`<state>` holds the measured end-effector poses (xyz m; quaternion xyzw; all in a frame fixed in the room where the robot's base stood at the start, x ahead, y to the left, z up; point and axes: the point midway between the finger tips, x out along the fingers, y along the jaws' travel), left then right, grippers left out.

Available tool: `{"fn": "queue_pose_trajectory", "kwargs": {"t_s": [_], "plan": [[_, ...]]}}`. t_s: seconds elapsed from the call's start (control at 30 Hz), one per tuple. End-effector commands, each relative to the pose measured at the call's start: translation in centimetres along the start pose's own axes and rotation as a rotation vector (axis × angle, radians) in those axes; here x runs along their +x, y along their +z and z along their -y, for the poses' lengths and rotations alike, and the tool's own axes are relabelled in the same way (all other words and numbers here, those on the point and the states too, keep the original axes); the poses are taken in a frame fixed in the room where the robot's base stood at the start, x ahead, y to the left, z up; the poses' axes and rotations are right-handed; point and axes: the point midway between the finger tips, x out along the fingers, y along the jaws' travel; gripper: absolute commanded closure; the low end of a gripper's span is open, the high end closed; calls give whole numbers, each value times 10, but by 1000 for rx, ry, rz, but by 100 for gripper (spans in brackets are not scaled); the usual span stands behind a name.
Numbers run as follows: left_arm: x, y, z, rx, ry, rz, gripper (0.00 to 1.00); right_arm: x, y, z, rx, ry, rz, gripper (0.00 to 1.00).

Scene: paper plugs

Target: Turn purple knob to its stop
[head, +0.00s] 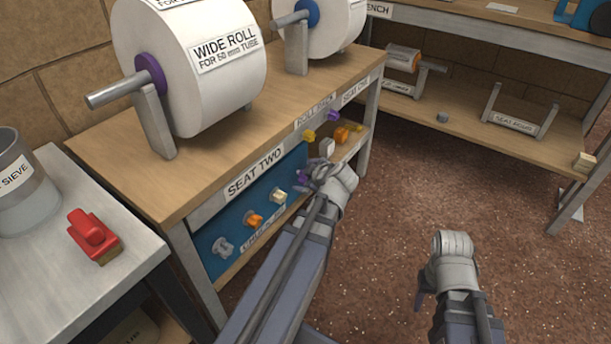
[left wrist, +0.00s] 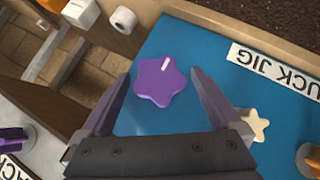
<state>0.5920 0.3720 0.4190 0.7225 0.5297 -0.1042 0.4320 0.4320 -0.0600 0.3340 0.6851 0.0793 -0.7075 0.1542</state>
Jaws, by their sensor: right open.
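The purple knob (left wrist: 160,84) is star-shaped with a short white mark near its top edge in the left wrist view. It sits on the blue panel (left wrist: 200,45). In the head view a small part of the purple knob (head: 302,177) shows beside my left gripper (head: 322,172), which hides the rest. My left gripper (left wrist: 161,74) is open, with one finger on each side of the knob and a visible gap on both sides. My right gripper (head: 424,290) is open and empty above the floor at the lower right.
A cream knob (left wrist: 254,124) and an orange knob (left wrist: 309,158) share the panel. A grey knob (head: 222,247) is at its near end. The bench (head: 190,186) carries large paper rolls. A side table (head: 65,300) holds a red-handled tool (head: 92,235). Floor right of the bench is clear.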

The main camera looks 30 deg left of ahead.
Motion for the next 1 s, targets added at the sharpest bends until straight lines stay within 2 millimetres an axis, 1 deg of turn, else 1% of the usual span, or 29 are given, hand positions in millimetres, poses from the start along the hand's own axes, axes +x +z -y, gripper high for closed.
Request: {"fn": "queue_pose_trajectory", "kwargs": {"t_s": [0.17,0.27,0.37,0.6,0.7,0.83,1.0], "plan": [[0,0,0,1,0,-1,0,0,0,0,0,0,0,50],[-3,-1,-1,1,1,-1,0,-3,0,0,0,0,0,50],[-16,-3,-1,2,1,-1,0,-12,1,-1,0,0,0,50],[-56,-3,-1,3,1,0,0,-36,2,-4,0,0,2,50],[-68,-2,-1,2,2,1,0,-43,3,-4,0,0,2,50],[-76,-1,0,2,0,-1,0,-47,3,-5,0,0,3,50],[-78,0,0,1,0,-1,0,-47,3,-5,0,0,3,50]]}}
